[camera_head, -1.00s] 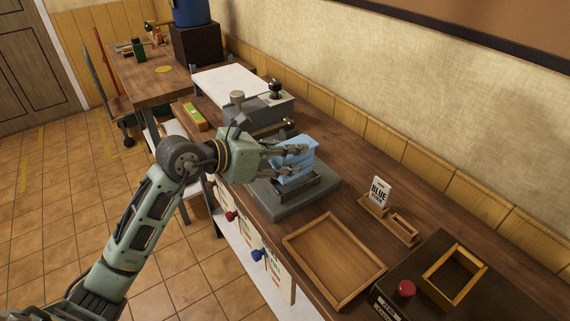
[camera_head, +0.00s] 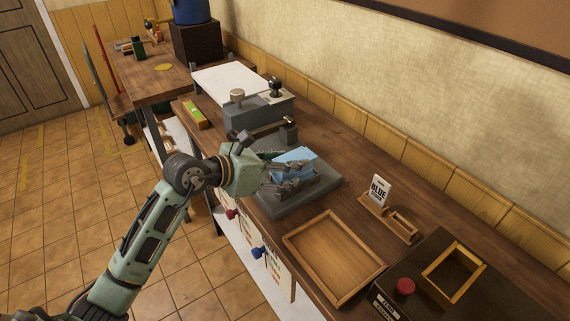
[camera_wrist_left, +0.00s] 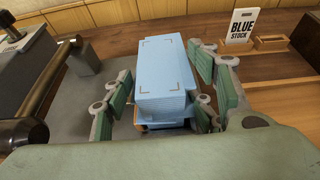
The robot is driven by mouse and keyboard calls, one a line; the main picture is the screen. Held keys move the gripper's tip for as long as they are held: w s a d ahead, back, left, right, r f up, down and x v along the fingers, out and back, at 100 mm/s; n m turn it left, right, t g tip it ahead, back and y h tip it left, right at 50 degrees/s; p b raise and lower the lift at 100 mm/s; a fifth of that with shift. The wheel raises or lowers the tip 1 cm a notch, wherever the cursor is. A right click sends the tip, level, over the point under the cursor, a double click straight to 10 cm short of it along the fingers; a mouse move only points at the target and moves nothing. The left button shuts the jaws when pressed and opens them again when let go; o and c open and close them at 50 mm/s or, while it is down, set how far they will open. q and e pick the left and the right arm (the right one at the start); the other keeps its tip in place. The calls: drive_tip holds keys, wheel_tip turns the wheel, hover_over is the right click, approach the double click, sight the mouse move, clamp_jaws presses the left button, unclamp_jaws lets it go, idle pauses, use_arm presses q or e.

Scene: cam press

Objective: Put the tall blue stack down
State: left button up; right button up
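The tall blue stack (camera_head: 296,155) stands upright in the dark holder on the grey press base (camera_head: 325,190). In the left wrist view the stack (camera_wrist_left: 165,75) rises between my fingers, with corner marks on its top. My left gripper (camera_head: 287,177) is around the stack, low on its sides. In the left wrist view a narrow gap shows between the left finger and the stack, and the right fingers are close beside it. The left gripper looks slightly open. The stack's foot is mostly hidden by the fingers and holder. My right gripper is not in view.
An empty wooden tray (camera_head: 334,257) lies in front of the press. A "BLUE STOCK" sign (camera_head: 379,189) stands to the right. A dark box with a red button (camera_head: 404,286) and yellow frame (camera_head: 454,274) is at the lower right. A grey machine (camera_head: 258,110) stands behind the press.

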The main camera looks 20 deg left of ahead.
use_arm(q)
drive_tip(key=shift+r, duration=0.2)
drive_tip(key=b+v, duration=0.2)
drive_tip(key=v, duration=1)
drive_tip(key=shift+d, duration=0.1)
idle(0.5)
